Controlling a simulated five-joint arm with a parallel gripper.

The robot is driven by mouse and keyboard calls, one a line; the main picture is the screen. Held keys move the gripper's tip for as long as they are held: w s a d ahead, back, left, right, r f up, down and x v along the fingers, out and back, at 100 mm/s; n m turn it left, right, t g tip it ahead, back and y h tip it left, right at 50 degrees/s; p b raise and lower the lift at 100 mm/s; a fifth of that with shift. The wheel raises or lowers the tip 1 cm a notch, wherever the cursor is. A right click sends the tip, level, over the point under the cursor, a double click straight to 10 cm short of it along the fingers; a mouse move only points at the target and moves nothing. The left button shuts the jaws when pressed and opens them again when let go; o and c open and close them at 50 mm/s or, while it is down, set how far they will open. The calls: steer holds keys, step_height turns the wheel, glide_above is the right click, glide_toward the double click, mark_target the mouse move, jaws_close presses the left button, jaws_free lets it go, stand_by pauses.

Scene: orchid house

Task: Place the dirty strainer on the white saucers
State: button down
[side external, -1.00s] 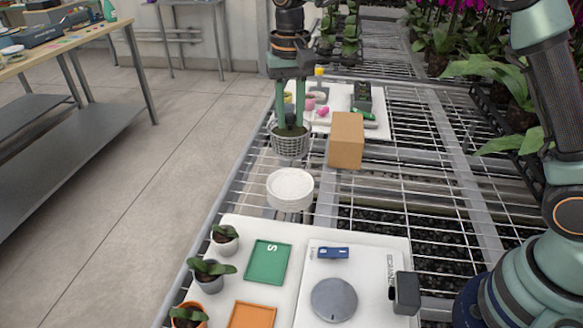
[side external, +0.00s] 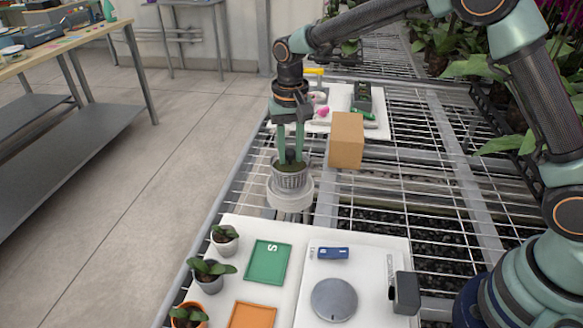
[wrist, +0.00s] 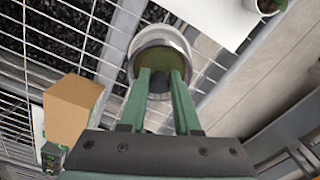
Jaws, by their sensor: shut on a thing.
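The dirty strainer (side external: 292,179) is a grey mesh basket with brownish-green residue inside. It is upright, directly over the stack of round white saucers (side external: 289,201), and its base overlaps their top in the side view. I cannot tell whether it rests on them or hangs just above. My gripper (side external: 291,161) points straight down with its green fingers shut on the strainer. In the wrist view, the fingers (wrist: 160,78) reach into the strainer's round opening. The saucers' top face is mostly hidden by the strainer.
A cardboard box (side external: 346,141) stands close behind and right of the saucers. In front, a white board carries a green tray (side external: 267,262), an orange tray (side external: 253,316), a scale (side external: 334,299) and small potted plants (side external: 224,238). The wire bench (side external: 400,186) is bare to the right.

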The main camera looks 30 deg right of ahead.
steer(key=shift+f, duration=0.15)
steer(key=c, duration=0.6)
jaws_free()
steer(key=s+d+r+n+t, duration=0.1)
steer(key=s+d+r, duration=0.1)
steer(key=r, duration=0.6)
steer(key=s+d+r, duration=0.2)
steer(key=r, duration=0.6)
steer(key=s+d+n+t, duration=0.1)
steer(key=s+d, duration=0.1)
steer(key=s, duration=0.3)
steer(key=s+d+f+n+t, duration=0.1)
steer(key=s+d+t, duration=0.1)
steer(key=s, duration=0.3)
steer(key=s+d+f+n+t, duration=0.1)
steer(key=s+d, duration=0.3)
steer(key=s, duration=0.1)
steer(key=shift+s+d+f+t, duration=0.1)
steer(key=shift+f+t, duration=0.1)
steer(key=shift+t, duration=0.1)
